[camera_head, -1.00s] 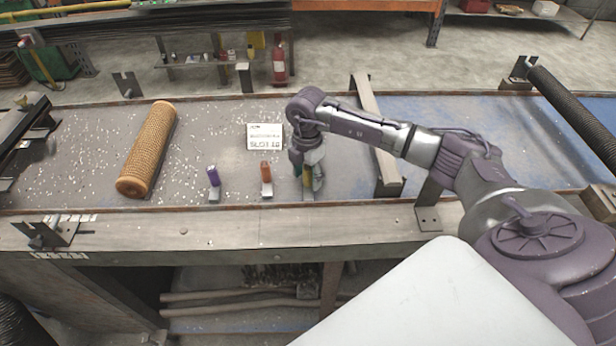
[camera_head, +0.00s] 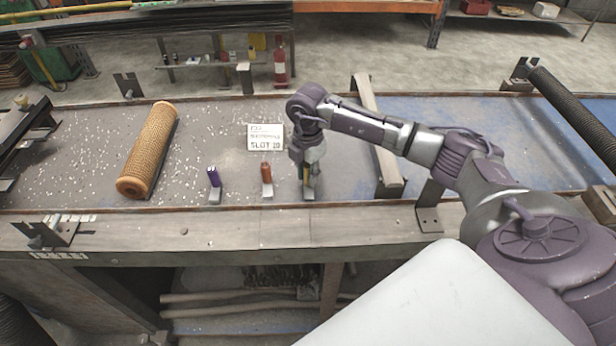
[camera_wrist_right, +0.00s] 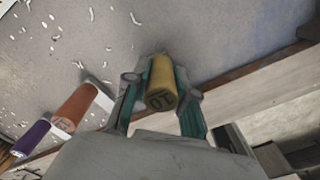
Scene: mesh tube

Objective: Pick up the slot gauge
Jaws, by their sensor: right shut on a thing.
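A yellow slot gauge (camera_head: 306,175) stands in a small metal holder near the front edge of the bench. My right gripper (camera_head: 308,181) is down around it and shut on it. In the right wrist view, the yellow gauge (camera_wrist_right: 162,82) sits between the two teal-padded fingers (camera_wrist_right: 160,108), with a marking that looks like 10 on its end. An orange gauge (camera_head: 266,173) and a purple gauge (camera_head: 213,177) stand in their own holders to the left. A white sign (camera_head: 266,137) behind them appears to read SLOT 10. My left gripper is not in view.
A tan mesh tube (camera_head: 148,150) lies on the bench at the left. A metal crossbar (camera_head: 378,135) stands right of my gripper. White chips litter the grey bench top (camera_head: 225,130). A dark roller (camera_head: 575,115) is at the far right.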

